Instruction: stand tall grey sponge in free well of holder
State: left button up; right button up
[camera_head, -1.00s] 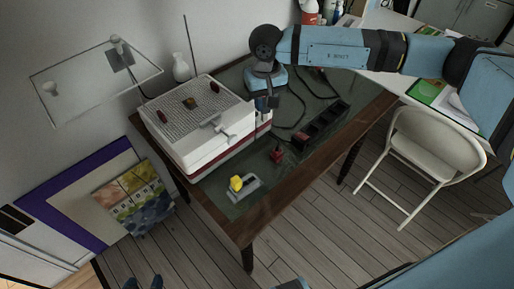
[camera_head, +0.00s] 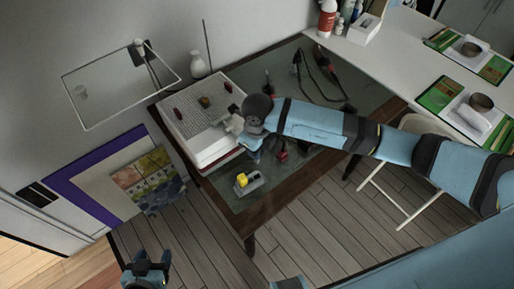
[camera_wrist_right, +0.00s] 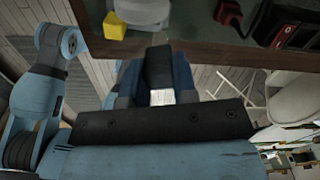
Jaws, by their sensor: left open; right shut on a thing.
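The holder (camera_head: 252,187) is a small grey block near the table's front left corner; in the right wrist view its pale body (camera_wrist_right: 143,11) shows at the top edge. A yellow sponge (camera_head: 242,180) stands at its left end, also seen in the right wrist view (camera_wrist_right: 115,25). My right gripper (camera_head: 255,150) is over the table beside the white machine, behind the holder. In the right wrist view it is shut on a dark grey block (camera_wrist_right: 158,66), apparently the tall grey sponge, apart from the holder. My left gripper (camera_head: 147,270) is open and empty above the floor at bottom left.
A white machine (camera_head: 203,118) with a perforated top stands left on the table. A red object (camera_head: 281,155) lies right of my right gripper. A black tray (camera_wrist_right: 285,27) shows in the right wrist view. Cables (camera_head: 322,75) lie at the back. A folding chair (camera_head: 395,195) stands right.

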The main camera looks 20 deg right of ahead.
aim_at(257, 163)
jog(key=m, duration=0.2)
jog(key=s, duration=0.1)
jog(key=shift+a+f+m, duration=0.25)
jog(key=shift+m, duration=0.15)
jog(key=shift+s+f+m, duration=0.2)
jog(key=shift+m, duration=0.3)
jog(key=shift+f+b, duration=1.3)
jog(key=shift+f, duration=0.9)
jog(key=shift+f+b, duration=0.3)
jog(key=shift+f, duration=0.15)
jog(key=shift+f+b, duration=1)
jog(key=shift+f, duration=0.4)
jog(key=o, duration=1)
jog(key=shift+c, duration=0.2)
jog(key=shift+r, duration=0.1)
